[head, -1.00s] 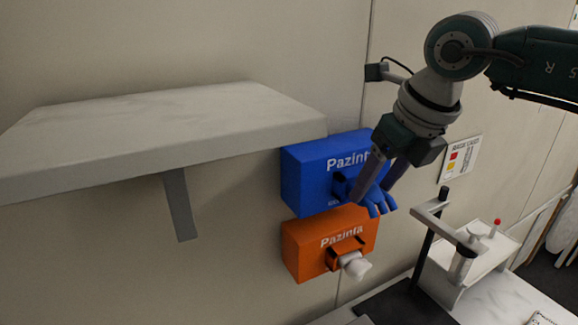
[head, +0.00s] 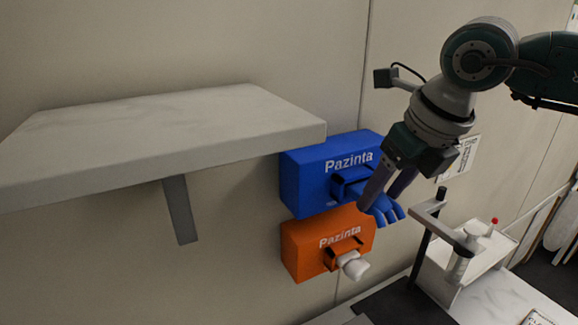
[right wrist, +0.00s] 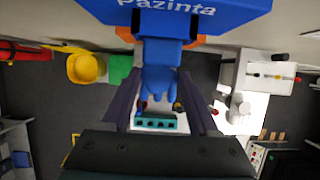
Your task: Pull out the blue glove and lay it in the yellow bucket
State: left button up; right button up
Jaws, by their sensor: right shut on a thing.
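The blue glove (head: 384,210) hangs fingers-down at the opening of the blue Pazinta box (head: 310,182) on the wall. Its upper part seems to be still in the opening. My right gripper (head: 376,203) is shut on the glove, with one finger on each side of it. In the right wrist view the glove (right wrist: 160,78) lies between the two dark fingers, below the blue box (right wrist: 215,10). The yellow bucket (right wrist: 84,68) stands on the floor at the left of the right wrist view, and is not seen in the head view. My left gripper is not in view.
An orange box (head: 302,252) with a white glove (head: 353,266) sticking out is right below the blue one. A marble shelf (head: 160,125) juts out at left. A bench with a stand (head: 425,240) and a white device is at lower right. A green bin (right wrist: 119,68) adjoins the bucket.

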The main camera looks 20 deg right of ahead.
jog(key=shift+s, duration=0.45)
jog(key=shift+s+d, duration=0.1)
jog(key=shift+s, duration=0.25)
jog(key=shift+s+d+p, duration=0.1)
jog(key=shift+s+p, duration=0.55)
jog(key=shift+s, duration=0.85)
